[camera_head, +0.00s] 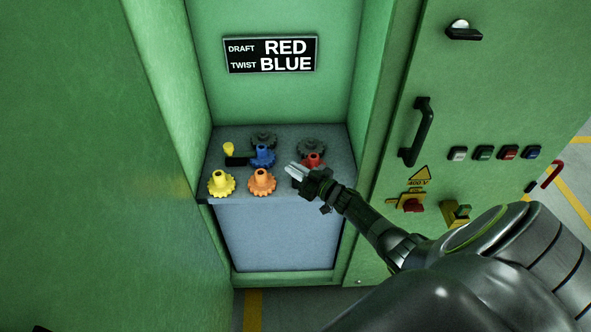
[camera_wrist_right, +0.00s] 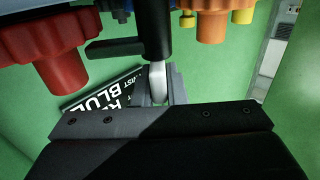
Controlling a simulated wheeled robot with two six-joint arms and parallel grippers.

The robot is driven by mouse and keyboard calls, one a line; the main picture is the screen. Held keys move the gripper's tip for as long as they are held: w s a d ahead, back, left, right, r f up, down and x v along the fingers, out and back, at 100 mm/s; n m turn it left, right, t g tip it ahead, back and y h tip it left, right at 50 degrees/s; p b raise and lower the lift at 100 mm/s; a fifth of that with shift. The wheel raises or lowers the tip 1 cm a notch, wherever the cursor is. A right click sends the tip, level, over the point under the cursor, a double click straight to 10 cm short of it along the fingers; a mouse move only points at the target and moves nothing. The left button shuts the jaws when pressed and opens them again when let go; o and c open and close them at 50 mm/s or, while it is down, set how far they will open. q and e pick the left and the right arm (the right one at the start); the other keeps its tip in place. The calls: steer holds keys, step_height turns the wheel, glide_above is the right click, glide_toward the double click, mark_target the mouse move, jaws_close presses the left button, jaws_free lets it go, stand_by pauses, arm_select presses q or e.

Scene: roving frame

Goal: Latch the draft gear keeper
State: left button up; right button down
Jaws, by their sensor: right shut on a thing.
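A sign (camera_head: 270,54) reads DRAFT RED, TWIST BLUE. The red gear (camera_head: 313,159) sits at the right of the grey bench, in front of a dark gear (camera_head: 312,146); it shows large in the right wrist view (camera_wrist_right: 55,45). My left gripper is out of view.
A blue gear (camera_head: 263,156) stands by a dark gear (camera_head: 264,138) and a second keeper with a yellow handle (camera_head: 229,149). Yellow (camera_head: 221,185) and orange (camera_head: 262,183) gears lie at the bench's front edge. Green walls enclose the recess; a black door handle (camera_head: 417,132) projects at right.

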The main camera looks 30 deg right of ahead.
steer(key=shift+w+r, duration=0.1)
steer(key=shift+r, duration=0.05)
steer(key=c, duration=1.6)
jaws_free()
steer(key=shift+o, duration=0.6)
steer(key=b+v, duration=0.2)
steer(key=v, duration=1.5)
steer(key=shift+s+d, duration=0.15)
steer(key=shift+s, duration=0.15)
